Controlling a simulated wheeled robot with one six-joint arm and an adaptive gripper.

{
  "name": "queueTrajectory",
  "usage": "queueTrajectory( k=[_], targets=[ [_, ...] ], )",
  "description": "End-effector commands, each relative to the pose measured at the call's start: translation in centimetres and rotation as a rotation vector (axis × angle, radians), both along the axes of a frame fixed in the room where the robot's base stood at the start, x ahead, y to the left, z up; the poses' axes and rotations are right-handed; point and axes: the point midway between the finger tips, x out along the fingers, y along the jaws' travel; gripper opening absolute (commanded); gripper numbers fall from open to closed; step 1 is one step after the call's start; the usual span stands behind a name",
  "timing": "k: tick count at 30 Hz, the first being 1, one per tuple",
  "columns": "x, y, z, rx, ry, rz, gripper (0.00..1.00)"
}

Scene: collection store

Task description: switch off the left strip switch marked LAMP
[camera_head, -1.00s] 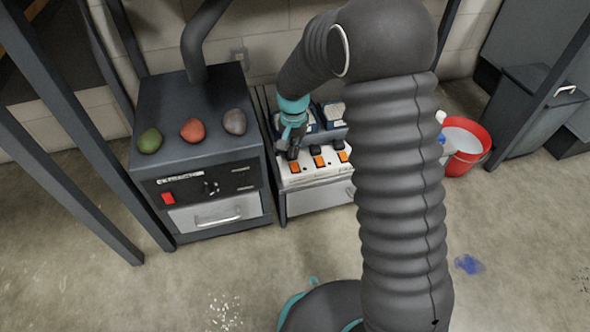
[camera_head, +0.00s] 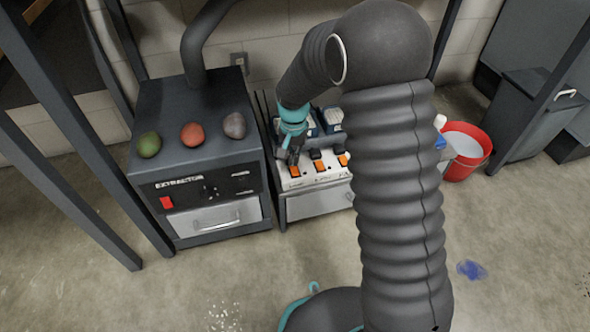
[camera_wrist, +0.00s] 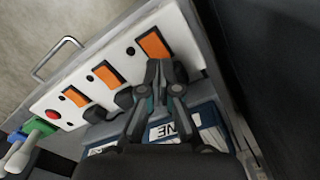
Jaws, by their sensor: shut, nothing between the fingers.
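The white switch strip (camera_head: 308,181) lies along the front of a low grey cabinet, with three orange rocker switches in a row. The left orange switch (camera_head: 295,172) is at the strip's left end; it appears at the upper right in the wrist view (camera_wrist: 154,45). My gripper (camera_head: 294,158) is shut and empty, pointing down just behind that switch. In the wrist view my fingertips (camera_wrist: 160,68) are close to its lower edge; I cannot tell if they touch. The LAMP marking is not readable, and the switch's on or off position is unclear.
Black plugs (camera_wrist: 94,113) stand beside the other orange switches, and blue-and-white boxes (camera_wrist: 165,130) lie behind the strip. A dark extractor unit (camera_head: 200,160) with three coloured lumps on top stands at left. A red bucket (camera_head: 464,165) stands at right.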

Motion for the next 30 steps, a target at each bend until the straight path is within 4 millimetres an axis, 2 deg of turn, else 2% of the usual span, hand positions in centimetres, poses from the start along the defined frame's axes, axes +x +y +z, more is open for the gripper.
queueTrajectory(
  k=[30],
  targets=[
    [-0.01,-0.01,-0.5,0.0,0.0,0.0,0.0]
  ],
)
